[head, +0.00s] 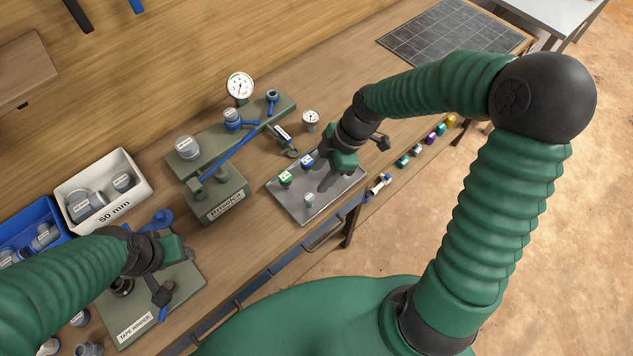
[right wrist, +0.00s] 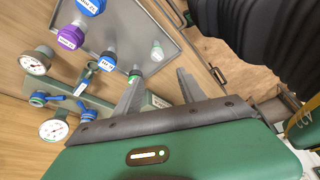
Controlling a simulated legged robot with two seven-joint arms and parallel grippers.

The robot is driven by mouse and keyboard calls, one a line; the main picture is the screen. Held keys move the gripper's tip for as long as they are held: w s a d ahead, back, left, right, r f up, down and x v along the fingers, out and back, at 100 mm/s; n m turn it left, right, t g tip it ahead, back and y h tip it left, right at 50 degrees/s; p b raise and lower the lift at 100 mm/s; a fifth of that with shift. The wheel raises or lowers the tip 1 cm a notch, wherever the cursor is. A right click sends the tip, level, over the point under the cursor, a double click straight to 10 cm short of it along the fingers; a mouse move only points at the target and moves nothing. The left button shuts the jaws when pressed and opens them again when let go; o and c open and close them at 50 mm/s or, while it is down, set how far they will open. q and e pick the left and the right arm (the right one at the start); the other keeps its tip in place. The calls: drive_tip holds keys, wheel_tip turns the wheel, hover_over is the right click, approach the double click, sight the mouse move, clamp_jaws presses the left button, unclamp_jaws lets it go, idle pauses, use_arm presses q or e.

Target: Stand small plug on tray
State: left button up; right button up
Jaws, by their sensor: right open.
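The grey metal tray (head: 338,200) lies near the front edge of the bench. A small grey plug (head: 309,200) stands upright on its front part; a small pale plug also shows on the tray in the right wrist view (right wrist: 157,50). A green-topped fitting (head: 285,178) and a blue-topped fitting (head: 307,160) stand along the tray's back side. My right gripper (head: 327,185) is open above the tray, its fingers pointing down.
The manifold block (head: 220,202) with its blue lever, valves and gauges (head: 240,86) stands left of and behind the tray. A white 50 mm bin (head: 135,168) and a blue bin (head: 42,210) hold fittings. Several coloured pieces (head: 430,138) line the front edge at right.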

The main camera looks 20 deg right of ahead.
drive_tip(key=s+d+r+m+t+h, duration=0.1)
drive_tip(key=s+m+h, duration=0.3)
drive_tip(key=m, duration=1.2)
drive_tip(key=s+d, duration=0.1)
drive_tip(key=s, duration=0.3)
drive_tip(key=shift+s+r+t, duration=0.3)
drive_tip(key=shift+r+t, duration=0.05)
drive_tip(key=shift+t, duration=0.05)
drive_tip(key=shift+w+d, duration=0.15)
drive_tip(key=shift+d, duration=0.1)
drive_tip(key=shift+a, duration=0.1)
